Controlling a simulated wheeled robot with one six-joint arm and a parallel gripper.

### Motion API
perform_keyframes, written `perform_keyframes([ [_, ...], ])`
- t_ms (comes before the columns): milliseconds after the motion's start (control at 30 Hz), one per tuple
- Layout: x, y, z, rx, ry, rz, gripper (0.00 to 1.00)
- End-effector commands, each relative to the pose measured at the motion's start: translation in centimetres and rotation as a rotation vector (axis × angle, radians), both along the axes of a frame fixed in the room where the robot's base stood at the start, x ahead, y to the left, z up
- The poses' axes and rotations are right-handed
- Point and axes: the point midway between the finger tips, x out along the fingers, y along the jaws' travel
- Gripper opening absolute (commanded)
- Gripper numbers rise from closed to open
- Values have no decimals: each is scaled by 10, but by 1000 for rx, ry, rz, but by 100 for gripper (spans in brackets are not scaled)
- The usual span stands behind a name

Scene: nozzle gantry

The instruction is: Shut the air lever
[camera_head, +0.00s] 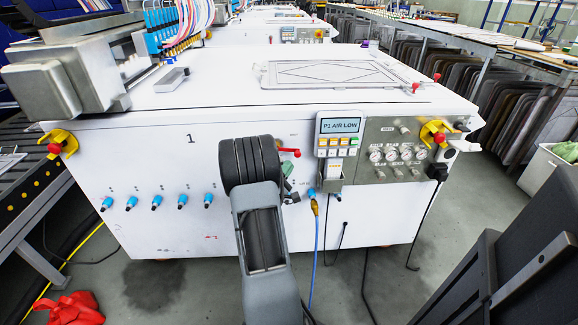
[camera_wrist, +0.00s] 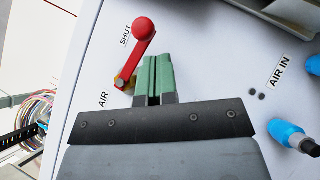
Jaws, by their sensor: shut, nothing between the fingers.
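The air lever (camera_wrist: 137,52) is a red handle with a round ball knob, on a brass-coloured pivot against the white panel. In the wrist view it points up and slightly right, with its arm beside the printed word SHUT (camera_wrist: 125,34). The word AIR (camera_wrist: 103,99) is printed below left of the pivot. The lever also shows as a small red bar in the head view (camera_head: 289,151). My gripper (camera_wrist: 156,60) has green fingers, shut together and empty, just right of the lever's lower arm. I cannot tell whether they touch it. My wrist hides part of the panel.
A display (camera_head: 340,126) reading P1 AIR LOW is right of the lever, beside a gauge panel (camera_head: 398,152). Blue fittings show near an AIR IN label (camera_wrist: 280,71). A blue hose (camera_head: 316,250) hangs below. Red cloth (camera_head: 75,308) lies on the floor at left.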

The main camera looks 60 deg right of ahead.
Motion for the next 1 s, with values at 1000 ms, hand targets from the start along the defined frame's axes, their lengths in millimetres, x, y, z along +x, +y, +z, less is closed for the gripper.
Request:
perform_keyframes([
  [1000,4,89,-61,9,-23,25,0],
])
